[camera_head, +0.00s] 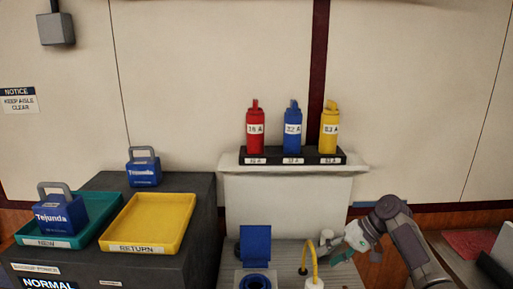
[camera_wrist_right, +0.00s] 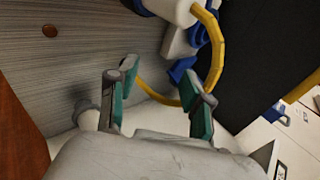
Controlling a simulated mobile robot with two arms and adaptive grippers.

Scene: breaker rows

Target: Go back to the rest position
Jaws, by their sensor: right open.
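My right gripper (camera_head: 336,250) is at the lower right in the head view, above a grey ribbed surface, with its arm coming in from the right. In the right wrist view its two green-padded fingers (camera_wrist_right: 165,97) stand apart, with nothing held between them. A yellow curved tube (camera_head: 314,262) rises from a white container (camera_head: 314,283) just left of the gripper. In the wrist view the yellow tube (camera_wrist_right: 214,50) curves past beyond the fingertips; I cannot tell whether it touches them. My left gripper is not in view.
A blue open-lidded unit (camera_head: 255,245) stands left of the tube. Red (camera_head: 256,133), blue (camera_head: 292,135) and yellow (camera_head: 329,135) bottle-shaped items stand on a black rack at the back. A teal tray (camera_head: 95,232) and an empty yellow tray (camera_head: 150,222) sit at left.

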